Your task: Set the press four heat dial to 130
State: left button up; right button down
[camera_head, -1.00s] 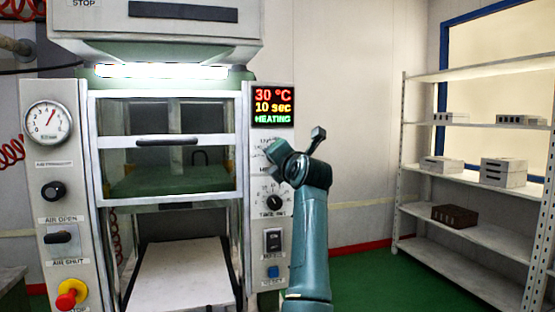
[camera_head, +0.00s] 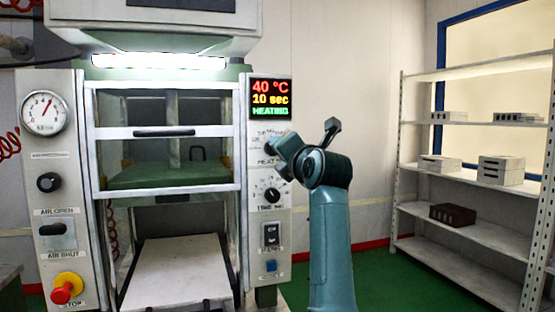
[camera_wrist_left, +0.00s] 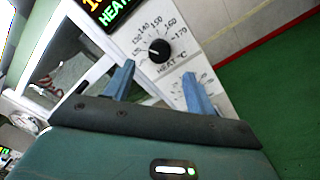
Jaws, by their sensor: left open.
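The heat dial (camera_wrist_left: 159,51) is a black round knob on a pale panel. Its printed scale shows numbers up to 170 in the left wrist view. Which number its pointer marks is too small to tell. In the head view my gripper largely hides this dial. My left gripper (camera_wrist_left: 159,72) is open and empty, its two blue fingers pointing at the panel just short of the knob. It also shows in the head view (camera_head: 308,138), in front of the panel's right edge. The display (camera_head: 271,100) reads 40 °C, 10 sec and HEATING. My right gripper is not in view.
The time dial (camera_head: 272,195), a rocker switch (camera_head: 271,235) and a blue button (camera_head: 271,266) are lower on the panel. The press opening and a white lower platen (camera_head: 176,275) are left. Shelves (camera_head: 470,175) with several blocks stand right, with clear green floor between.

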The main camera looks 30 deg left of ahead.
pick_arm(q)
jog(key=b+v, duration=0.1)
jog(key=v, duration=0.5)
jog(key=shift+s+d+b, duration=0.2)
jog(key=shift+b, duration=0.1)
jog(key=shift+f, duration=0.1)
